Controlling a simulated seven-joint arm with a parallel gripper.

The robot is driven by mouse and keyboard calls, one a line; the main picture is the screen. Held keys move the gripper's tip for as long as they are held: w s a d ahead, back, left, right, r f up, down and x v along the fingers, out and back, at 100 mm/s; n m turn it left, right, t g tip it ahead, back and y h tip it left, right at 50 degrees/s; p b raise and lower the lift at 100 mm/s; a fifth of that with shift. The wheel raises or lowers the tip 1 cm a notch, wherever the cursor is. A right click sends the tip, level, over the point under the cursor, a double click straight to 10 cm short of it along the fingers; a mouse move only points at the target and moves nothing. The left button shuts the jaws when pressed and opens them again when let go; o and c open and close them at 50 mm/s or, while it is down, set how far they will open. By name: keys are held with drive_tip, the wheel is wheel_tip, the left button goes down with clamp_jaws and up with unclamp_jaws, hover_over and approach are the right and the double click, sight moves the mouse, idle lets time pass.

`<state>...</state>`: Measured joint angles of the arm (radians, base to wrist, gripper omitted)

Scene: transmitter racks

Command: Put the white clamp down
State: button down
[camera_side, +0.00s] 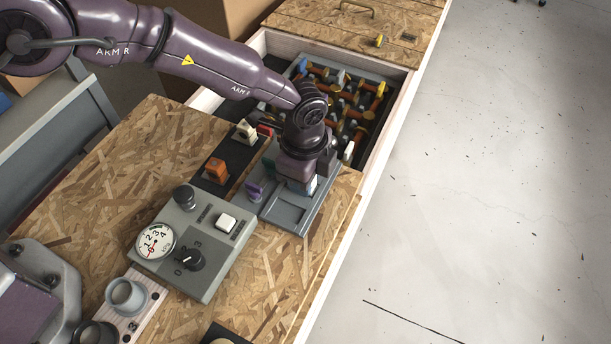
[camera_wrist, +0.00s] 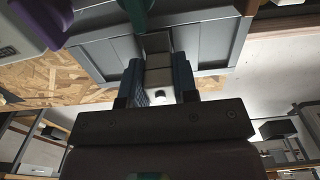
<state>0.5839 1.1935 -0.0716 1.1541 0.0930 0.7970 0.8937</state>
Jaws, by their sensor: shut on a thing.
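My gripper (camera_side: 304,186) is over the grey tray (camera_side: 285,217) at the edge of the wood-chip board, pointing down. In the wrist view its two blue-grey fingers (camera_wrist: 160,85) are shut on the white clamp (camera_wrist: 158,62), a pale piece reaching from between them toward the grey tray (camera_wrist: 100,52). In the side view the fingers and my wrist hide most of the clamp. I cannot tell whether it touches the tray.
A purple clamp (camera_side: 254,191) stands at the tray's left, with a green one (camera_side: 268,166) behind. A grey control box (camera_side: 197,240) with a dial is at front left. Orange (camera_side: 216,169) and cream (camera_side: 245,131) pieces stand on a black strip. An open drawer (camera_side: 388,97) lies behind.

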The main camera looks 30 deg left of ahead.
drive_tip(key=shift+r, duration=0.1)
drive_tip(key=shift+r, duration=0.25)
wheel_tip(320, 180, up, 2)
drive_tip(key=shift+r, duration=0.1)
drive_tip(key=s+a+r, duration=0.9)
drive_tip(key=s+r, duration=0.1)
drive_tip(key=s, duration=0.1)
drive_tip(key=n, duration=1.8)
approach(231, 157)
drive_tip(key=shift+f, duration=3.25)
